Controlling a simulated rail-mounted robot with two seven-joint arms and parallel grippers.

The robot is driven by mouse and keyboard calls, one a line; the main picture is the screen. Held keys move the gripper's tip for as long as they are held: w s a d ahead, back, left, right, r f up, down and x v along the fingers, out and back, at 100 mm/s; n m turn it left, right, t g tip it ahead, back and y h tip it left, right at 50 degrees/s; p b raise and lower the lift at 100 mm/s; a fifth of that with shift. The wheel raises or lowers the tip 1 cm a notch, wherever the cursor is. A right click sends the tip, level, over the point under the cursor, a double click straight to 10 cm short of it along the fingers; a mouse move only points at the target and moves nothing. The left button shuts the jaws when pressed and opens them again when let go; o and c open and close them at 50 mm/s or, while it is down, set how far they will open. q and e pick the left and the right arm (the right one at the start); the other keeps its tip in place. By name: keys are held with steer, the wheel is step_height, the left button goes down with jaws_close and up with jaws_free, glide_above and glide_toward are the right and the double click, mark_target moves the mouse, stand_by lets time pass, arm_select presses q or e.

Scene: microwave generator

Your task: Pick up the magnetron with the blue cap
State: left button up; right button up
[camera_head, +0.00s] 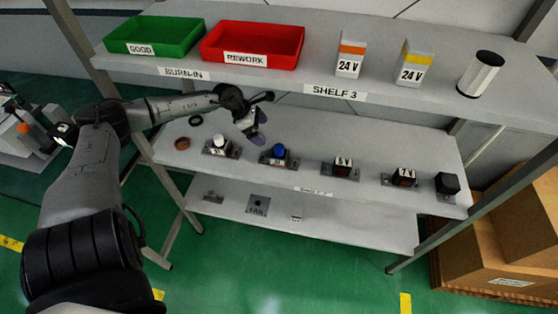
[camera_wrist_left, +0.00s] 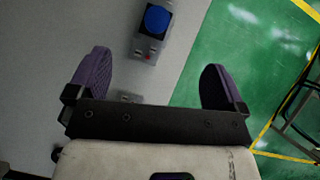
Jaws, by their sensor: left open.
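My left gripper (camera_head: 256,130) is above the shelf, just left of and above the blue-capped magnetron. Its purple fingers (camera_wrist_left: 157,84) are spread apart with nothing between them. The right gripper is in neither view.
The upper shelf (camera_head: 300,75) overhangs behind, with a green GOOD bin (camera_head: 155,37), a red REWORK bin (camera_head: 252,42) and two 24 V boxes. The lower shelf (camera_head: 345,232) holds small parts.

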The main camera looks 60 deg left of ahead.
mark_target(279, 146)
arm_select(q)
steer(key=b+x, duration=0.1)
steer(key=x, duration=0.7)
steer(key=shift+x, duration=2.75)
steer(key=shift+w+a, duration=0.1)
steer(key=c, duration=1.8)
steer(key=shift+r, duration=0.15)
jaws_close()
steer(key=shift+r, duration=0.1)
